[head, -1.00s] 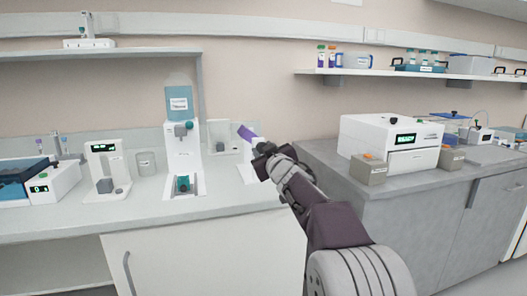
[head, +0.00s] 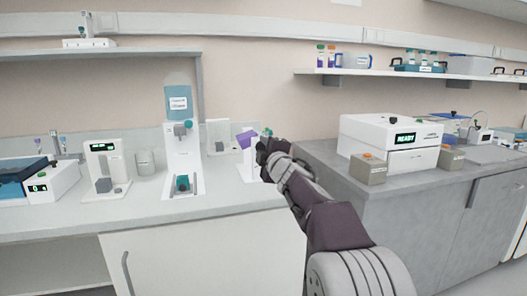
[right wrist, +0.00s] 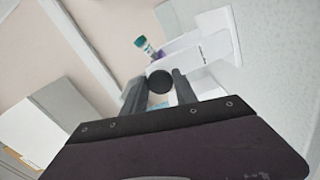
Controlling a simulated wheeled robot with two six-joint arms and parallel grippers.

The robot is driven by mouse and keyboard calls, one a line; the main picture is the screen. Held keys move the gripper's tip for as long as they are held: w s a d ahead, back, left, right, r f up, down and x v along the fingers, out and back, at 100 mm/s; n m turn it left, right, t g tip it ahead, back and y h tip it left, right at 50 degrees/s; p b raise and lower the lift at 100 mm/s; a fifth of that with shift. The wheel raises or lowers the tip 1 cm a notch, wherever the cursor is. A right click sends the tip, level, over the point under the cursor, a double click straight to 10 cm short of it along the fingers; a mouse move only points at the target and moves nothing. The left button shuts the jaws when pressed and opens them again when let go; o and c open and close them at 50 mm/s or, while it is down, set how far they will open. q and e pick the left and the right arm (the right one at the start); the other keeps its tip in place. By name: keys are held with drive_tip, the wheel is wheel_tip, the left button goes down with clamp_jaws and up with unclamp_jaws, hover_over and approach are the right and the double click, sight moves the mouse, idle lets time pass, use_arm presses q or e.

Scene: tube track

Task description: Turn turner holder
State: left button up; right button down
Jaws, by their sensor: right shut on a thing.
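The turner is a white stand (head: 245,172) with a purple holder (head: 247,139) on it, at the right end of the light bench. The holder is tilted in the head view. My right gripper (head: 263,150) is at the stand's right side and covers part of it. In the right wrist view, the gripper (right wrist: 160,88) is shut on a round dark knob (right wrist: 160,81). A tube with a teal cap (right wrist: 141,42) shows beyond the knob, beside the white stand (right wrist: 213,45). My left gripper is not in view.
A white dispenser with a blue bottle (head: 179,102) stands left of the turner. A pale upright panel (head: 219,133) is behind it. A grey counter with a white READY machine (head: 365,135) is to the right. The bench front before the turner is clear.

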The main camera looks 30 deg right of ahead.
drive_tip(key=n+b, duration=0.1)
drive_tip(key=n, duration=1)
drive_tip(key=shift+n+b, duration=0.5)
drive_tip(key=shift+n, duration=1.3)
drive_tip(key=c, duration=1)
unclamp_jaws()
